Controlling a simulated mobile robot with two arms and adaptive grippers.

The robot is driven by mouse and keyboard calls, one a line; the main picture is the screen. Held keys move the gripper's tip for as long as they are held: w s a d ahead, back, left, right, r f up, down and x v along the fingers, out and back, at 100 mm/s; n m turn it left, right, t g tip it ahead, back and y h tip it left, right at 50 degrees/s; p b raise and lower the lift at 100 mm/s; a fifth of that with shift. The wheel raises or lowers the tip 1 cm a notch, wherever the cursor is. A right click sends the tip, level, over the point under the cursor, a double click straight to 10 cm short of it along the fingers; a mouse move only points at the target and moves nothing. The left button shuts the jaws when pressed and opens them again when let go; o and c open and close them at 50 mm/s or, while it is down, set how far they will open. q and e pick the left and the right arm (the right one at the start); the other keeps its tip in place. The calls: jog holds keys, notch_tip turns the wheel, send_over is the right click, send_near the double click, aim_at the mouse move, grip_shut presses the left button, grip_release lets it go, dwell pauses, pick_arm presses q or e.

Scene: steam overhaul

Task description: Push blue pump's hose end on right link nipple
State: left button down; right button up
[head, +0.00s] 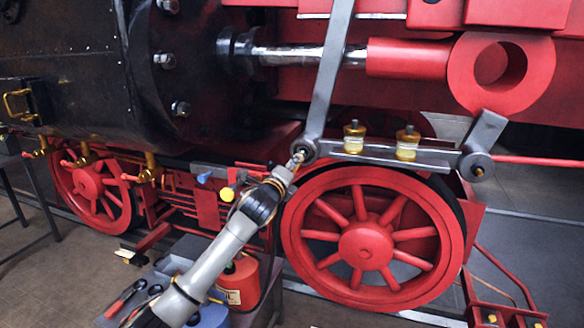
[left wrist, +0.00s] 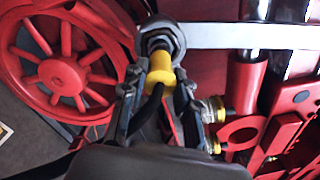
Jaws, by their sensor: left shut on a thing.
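My left gripper (head: 292,168) reaches up from the lower left to the pivot joint (head: 304,150) at the link's left end. In the left wrist view my left gripper (left wrist: 158,92) is shut on the yellow hose end (left wrist: 160,72), with the black hose (left wrist: 147,108) running back between the fingers. The hose end points at the round metal nipple joint (left wrist: 160,42) and looks in line with it. They appear to meet, but I cannot tell how far it is pushed on. A blue pump body (head: 210,317) shows partly at the bottom, behind my arm. My right gripper is not in view.
The grey link bar (head: 395,156) carries two brass oil cups (head: 354,137) right of the joint. A tall lever (head: 328,75) rises from it. The large red wheel (head: 365,245) lies just below right. A red can (head: 240,284) stands below my arm.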

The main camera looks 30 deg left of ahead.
pick_arm(q)
jog(key=shift+p+v, duration=0.7)
jog(key=shift+v, duration=1.75)
